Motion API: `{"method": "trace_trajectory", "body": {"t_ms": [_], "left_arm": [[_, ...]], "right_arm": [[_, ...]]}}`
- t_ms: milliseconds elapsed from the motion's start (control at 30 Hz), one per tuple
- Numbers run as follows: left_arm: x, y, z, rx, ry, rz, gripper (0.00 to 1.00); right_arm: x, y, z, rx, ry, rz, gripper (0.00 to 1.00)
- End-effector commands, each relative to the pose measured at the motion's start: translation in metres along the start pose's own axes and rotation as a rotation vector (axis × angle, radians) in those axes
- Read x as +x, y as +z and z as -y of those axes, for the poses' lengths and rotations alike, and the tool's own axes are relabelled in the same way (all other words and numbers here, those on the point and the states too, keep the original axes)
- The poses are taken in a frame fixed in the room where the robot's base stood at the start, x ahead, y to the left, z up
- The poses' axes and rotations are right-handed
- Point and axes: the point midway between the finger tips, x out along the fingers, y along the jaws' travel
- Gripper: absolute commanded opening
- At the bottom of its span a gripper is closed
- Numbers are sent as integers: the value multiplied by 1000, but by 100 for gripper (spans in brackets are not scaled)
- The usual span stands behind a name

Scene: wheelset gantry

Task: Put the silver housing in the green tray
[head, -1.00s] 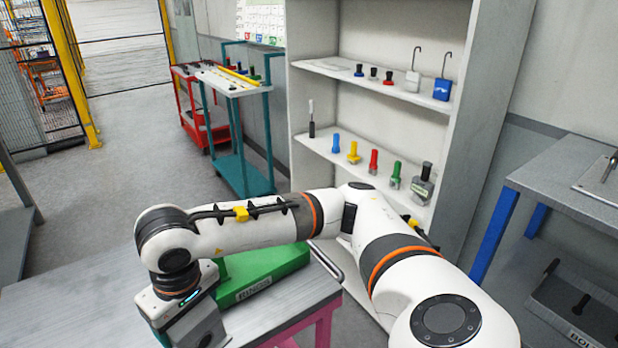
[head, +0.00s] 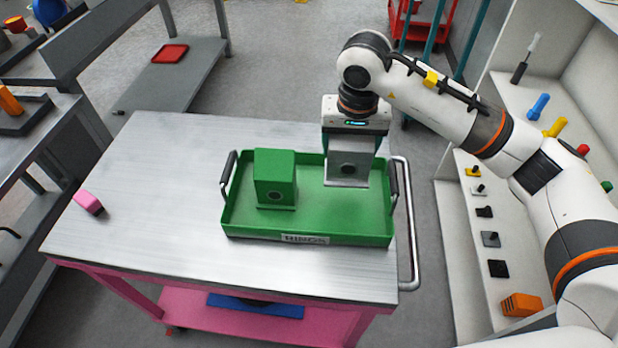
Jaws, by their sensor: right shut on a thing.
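The green tray (head: 340,232) lies on the metal top of a pink cart, with a label on its front wall and dark handles at both ends. The silver housing (head: 348,174), a block with a dark round hole in its front, is at the right part of the tray. My right gripper (head: 352,140) points down from above and is shut on the housing; its fingertips are largely hidden. I cannot tell whether the housing touches the tray floor. A green housing (head: 275,178) stands in the tray's left part. My left gripper is not in view.
The cart top (head: 150,200) is clear left of the tray except for a pink block (head: 88,201). A white shelf (head: 465,240) with small parts stands at the right. A grey bench with a red tray (head: 170,53) is behind left.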

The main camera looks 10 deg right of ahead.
Motion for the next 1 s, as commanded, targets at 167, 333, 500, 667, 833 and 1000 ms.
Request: {"method": "trace_trajectory", "body": {"t_ms": [167,333,500,667,833,1000], "left_arm": [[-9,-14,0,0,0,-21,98],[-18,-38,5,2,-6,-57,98],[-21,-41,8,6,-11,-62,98],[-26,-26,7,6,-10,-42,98],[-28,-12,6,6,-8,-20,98],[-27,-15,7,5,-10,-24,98]], "right_arm": [[22,-2,-2,11,-5,-8,48],[51,-6,-2,11,-4,-6,48],[65,-7,-2,11,-2,-3,48],[85,-11,-2,11,-4,-6,48],[99,-12,-2,10,-2,-1,48],[99,-12,-2,10,-2,-1,48]]}}
